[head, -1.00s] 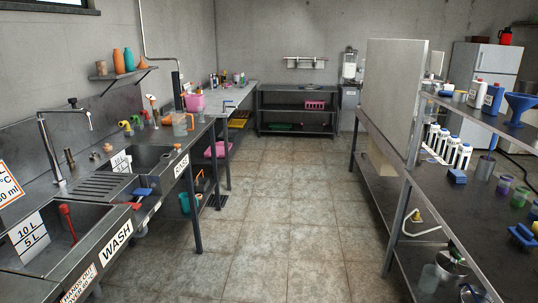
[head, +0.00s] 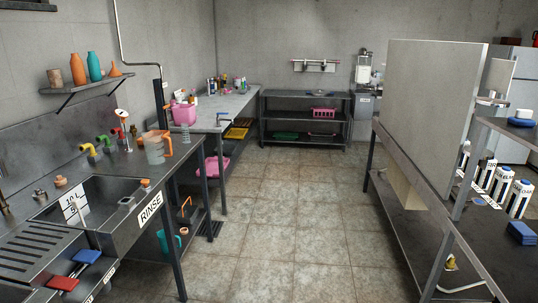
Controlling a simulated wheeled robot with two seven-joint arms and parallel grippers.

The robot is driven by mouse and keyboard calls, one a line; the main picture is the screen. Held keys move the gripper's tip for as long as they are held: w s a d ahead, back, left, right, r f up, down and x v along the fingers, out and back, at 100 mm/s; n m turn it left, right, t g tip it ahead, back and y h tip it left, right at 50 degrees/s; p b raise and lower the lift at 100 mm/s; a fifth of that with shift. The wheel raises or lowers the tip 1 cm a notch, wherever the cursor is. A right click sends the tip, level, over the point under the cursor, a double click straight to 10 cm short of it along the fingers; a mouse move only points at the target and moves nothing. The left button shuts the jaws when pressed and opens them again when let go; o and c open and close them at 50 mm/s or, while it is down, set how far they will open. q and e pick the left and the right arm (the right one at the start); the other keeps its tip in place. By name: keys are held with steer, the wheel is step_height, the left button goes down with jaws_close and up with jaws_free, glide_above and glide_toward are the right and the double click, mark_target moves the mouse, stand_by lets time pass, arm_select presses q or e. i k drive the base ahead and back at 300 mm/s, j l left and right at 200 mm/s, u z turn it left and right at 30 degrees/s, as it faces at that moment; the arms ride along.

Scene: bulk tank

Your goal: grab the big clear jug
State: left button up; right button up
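A big clear jug (head: 155,150) with an orange handle stands upright on the steel counter behind the rinse sink, at the left of the head view. Its far side is partly lost against a smaller clear, ribbed-looking item (head: 185,134) just to its right. Neither of my grippers shows in the head view.
The rinse sink (head: 110,205) lies in front of the jug, with a red sponge (head: 63,283) and a blue sponge (head: 87,256) nearer. The tiled floor (head: 270,235) is clear; a shelved bench (head: 440,215) stands right.

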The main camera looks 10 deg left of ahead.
mark_target(153, 142)
steer(key=i+u, duration=0.15)
steer(key=i, duration=0.55)
steer(key=i+l+u, duration=0.15)
steer(key=i, duration=0.6)
steer(key=i+l+u, duration=0.15)
steer(key=i+u, duration=0.3)
steer(key=i, duration=0.75)
